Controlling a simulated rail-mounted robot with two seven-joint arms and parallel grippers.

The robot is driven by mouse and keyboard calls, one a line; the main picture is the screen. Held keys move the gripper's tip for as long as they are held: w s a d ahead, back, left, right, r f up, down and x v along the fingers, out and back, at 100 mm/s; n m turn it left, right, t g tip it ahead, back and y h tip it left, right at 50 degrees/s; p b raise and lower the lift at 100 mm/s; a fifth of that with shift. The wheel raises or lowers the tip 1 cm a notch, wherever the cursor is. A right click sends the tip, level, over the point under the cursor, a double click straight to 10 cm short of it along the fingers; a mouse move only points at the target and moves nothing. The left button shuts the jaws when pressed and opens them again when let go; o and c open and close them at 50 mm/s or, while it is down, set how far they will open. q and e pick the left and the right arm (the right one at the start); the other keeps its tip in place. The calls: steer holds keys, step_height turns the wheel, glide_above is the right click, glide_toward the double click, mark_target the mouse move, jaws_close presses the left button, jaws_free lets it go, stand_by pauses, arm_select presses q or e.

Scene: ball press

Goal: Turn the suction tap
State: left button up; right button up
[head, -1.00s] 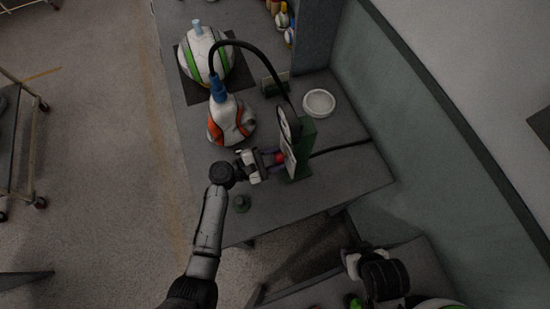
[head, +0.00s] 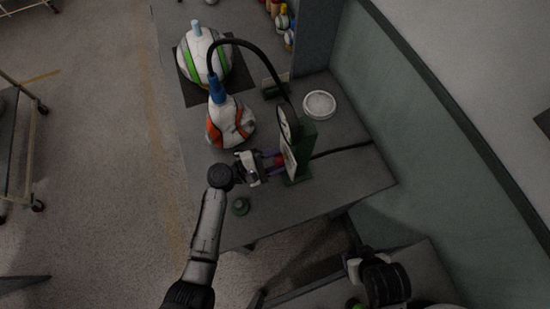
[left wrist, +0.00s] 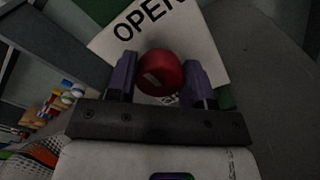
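The red suction tap (head: 279,161) is a round knob on the front of a green pump stand (head: 305,150) with a dial. In the left wrist view the red tap (left wrist: 160,72) has a pale mark on its face and sits in front of a white sign (left wrist: 205,45) reading OPEN. My left gripper (head: 266,163) reaches it from the left. In the left wrist view its purple fingers (left wrist: 159,80) lie on both sides of the knob and appear closed against it. Part of my right arm shows at lower right; its fingertips cannot be made out.
A crumpled white-and-orange ball (head: 230,123) with a blue nozzle (head: 218,91) and black hose stands behind my left gripper. A green-striped ball (head: 205,57) sits farther back.

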arm_select(q)
steer(key=o, duration=0.4)
steer(key=shift+a, duration=0.1)
steer(key=shift+b+v, duration=0.3)
steer(key=shift+v, duration=6.5)
steer(key=shift+s, duration=0.1)
